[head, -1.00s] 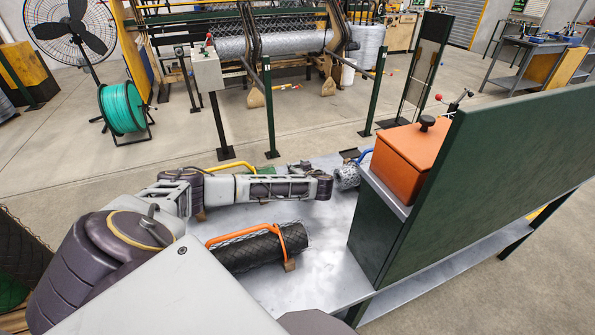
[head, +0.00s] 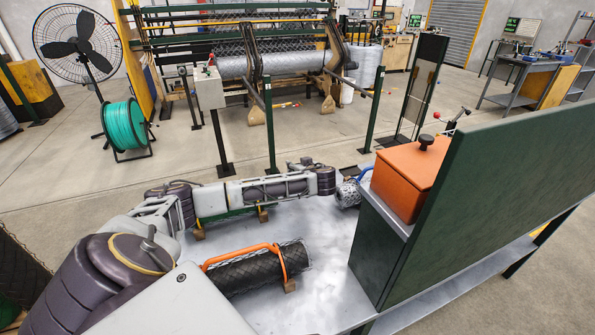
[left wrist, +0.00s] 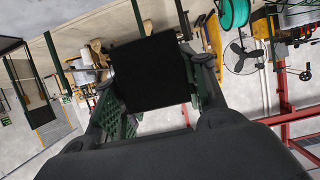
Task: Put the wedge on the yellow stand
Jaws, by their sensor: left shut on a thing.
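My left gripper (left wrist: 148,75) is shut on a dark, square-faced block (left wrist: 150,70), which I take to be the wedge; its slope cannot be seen. The yellow stand is mostly hidden behind that forearm. Parts of a green roll (head: 248,210) and small yellow-brown blocks (head: 262,215) show below the forearm. My right gripper is not in view.
An orange stand (head: 240,252) with a black mesh roll (head: 262,268) lies on the grey table (head: 325,245). A blue stand (head: 364,173) with a silver mesh roll (head: 347,193) is at the far right. An orange box (head: 410,175) and a green panel (head: 490,150) bound the right side.

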